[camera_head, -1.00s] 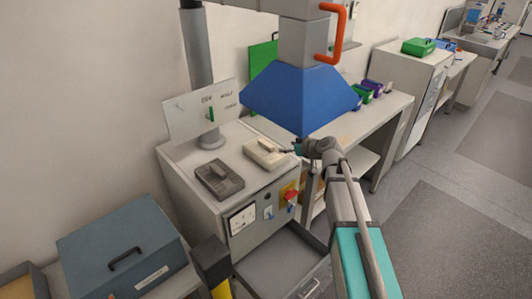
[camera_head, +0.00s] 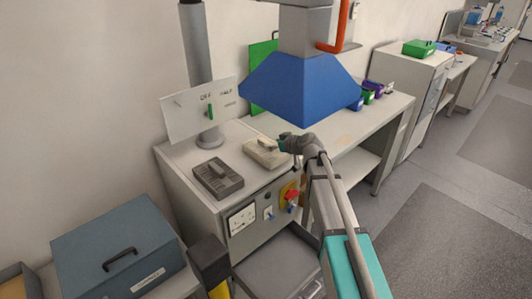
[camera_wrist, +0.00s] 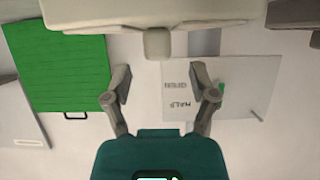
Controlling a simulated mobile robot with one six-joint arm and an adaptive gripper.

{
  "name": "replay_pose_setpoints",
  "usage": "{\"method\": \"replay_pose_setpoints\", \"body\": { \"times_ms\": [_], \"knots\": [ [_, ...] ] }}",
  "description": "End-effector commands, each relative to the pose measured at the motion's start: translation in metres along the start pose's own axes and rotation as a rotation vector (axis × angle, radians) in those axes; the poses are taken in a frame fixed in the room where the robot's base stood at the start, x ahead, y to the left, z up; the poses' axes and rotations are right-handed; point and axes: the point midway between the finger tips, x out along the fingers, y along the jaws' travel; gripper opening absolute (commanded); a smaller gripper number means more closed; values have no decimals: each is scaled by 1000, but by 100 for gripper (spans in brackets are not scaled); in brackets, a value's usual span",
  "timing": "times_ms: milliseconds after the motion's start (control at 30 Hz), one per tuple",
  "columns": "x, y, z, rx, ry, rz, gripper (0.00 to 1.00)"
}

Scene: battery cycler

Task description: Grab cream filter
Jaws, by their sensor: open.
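The cream filter (camera_head: 262,156) is a low block on top of the white cabinet, beside a dark grey one. In the wrist view the cream filter (camera_wrist: 110,14) spans the upper part, with a short knob-like handle (camera_wrist: 157,43) sticking out. My gripper (camera_head: 281,144) is at the right end of the cream filter. In the wrist view my gripper (camera_wrist: 161,74) is open, one finger to each side of the handle's line, with the handle just beyond the fingertips. The gap between the fingers looks empty. Contact cannot be made out in the head view.
The dark grey block (camera_head: 218,178) sits left of the cream filter. A labelled panel (camera_head: 201,108) and a pole stand behind. A blue hood (camera_head: 302,90) hangs above. The cabinet's front carries a red knob (camera_head: 290,193); an open drawer (camera_head: 275,268) juts out below.

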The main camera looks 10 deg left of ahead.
Motion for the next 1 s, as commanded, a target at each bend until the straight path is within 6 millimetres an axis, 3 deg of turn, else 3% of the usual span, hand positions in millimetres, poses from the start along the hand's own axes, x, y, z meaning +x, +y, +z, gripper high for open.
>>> {"method": "replay_pose_setpoints", "body": {
  "times_ms": [267, 700, 1000],
  "knots": [
    [4, 0, 0, 0, 0, -1, 74],
    [49, 2, 2, 0, 1, 0, 74],
    [52, 2, 0, 0, 0, 0, 74]
  ]
}}
